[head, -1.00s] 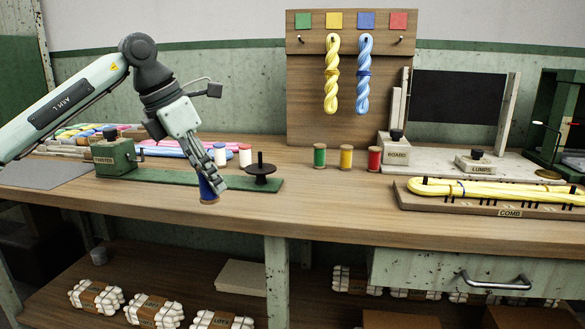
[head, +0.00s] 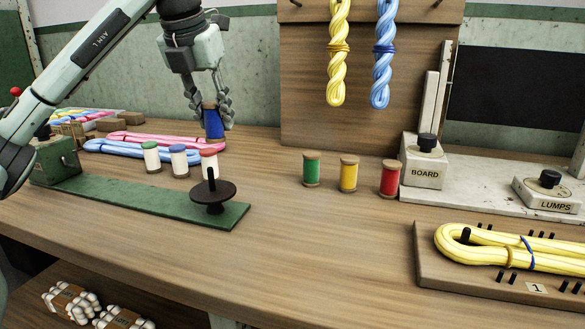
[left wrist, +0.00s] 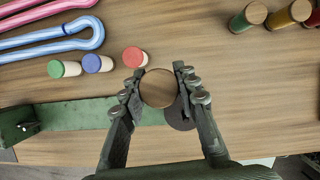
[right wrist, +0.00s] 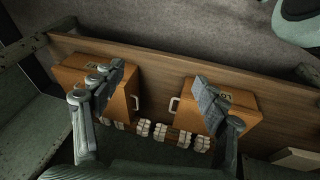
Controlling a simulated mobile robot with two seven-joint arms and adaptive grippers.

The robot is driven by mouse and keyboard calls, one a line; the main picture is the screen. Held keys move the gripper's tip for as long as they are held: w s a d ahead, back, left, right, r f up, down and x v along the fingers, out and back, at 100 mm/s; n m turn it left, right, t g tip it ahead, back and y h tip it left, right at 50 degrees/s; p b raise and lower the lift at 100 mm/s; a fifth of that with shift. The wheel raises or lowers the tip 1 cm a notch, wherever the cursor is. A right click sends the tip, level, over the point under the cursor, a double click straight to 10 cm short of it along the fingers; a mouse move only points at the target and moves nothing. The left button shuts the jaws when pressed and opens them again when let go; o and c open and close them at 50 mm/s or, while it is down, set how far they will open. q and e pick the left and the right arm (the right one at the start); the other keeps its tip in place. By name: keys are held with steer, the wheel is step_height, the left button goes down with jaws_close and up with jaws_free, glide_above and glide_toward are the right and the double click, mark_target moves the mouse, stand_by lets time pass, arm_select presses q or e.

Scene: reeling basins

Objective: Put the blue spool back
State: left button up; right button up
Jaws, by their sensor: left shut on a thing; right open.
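The blue spool (head: 213,124) is upright between the fingers of my left gripper (head: 212,112), which is shut on it and holds it above the bench. In the left wrist view the spool's round wooden end (left wrist: 159,88) shows between the fingertips. A green spool (head: 311,169), a yellow spool (head: 348,174) and a red spool (head: 390,179) stand in a row on the bench, to the right of my left gripper. My right gripper (right wrist: 152,95) is open and empty, over a lower shelf with orange boxes; it is not in the head view.
White spools with coloured tops (head: 178,161) and a dark disc with a post (head: 212,193) stand near the green base strip (head: 120,203). A BOARD block (head: 424,172) is right of the red spool. Bench is clear in front of the spool row.

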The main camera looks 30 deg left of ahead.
arm_select(q)
steer(key=w+d+f, duration=0.1)
steer(key=w+f, duration=0.1)
steer(key=w, duration=0.1)
steer(key=w+d+f, duration=0.2)
steer(key=w, duration=0.1)
steer(key=w+d+f, duration=0.2)
steer(key=w, duration=0.2)
steer(key=shift+d+f, duration=0.1)
steer(key=shift+f, duration=0.15)
steer(key=shift+w+d+f, duration=0.1)
steer(key=shift+w+f, duration=0.05)
steer(key=shift+w, duration=0.1)
step_height(320, 180, down, 4)
steer(key=shift+r, duration=0.1)
steer(key=shift+f, duration=0.2)
arm_select(e)
steer(key=shift+w, duration=0.1)
arm_select(q)
steer(key=shift+f, duration=0.1)
arm_select(e)
steer(key=shift+f, duration=0.1)
arm_select(q)
steer(key=o, duration=1.1)
steer(key=shift+o, duration=0.2)
arm_select(e)
steer(key=shift+s, duration=0.2)
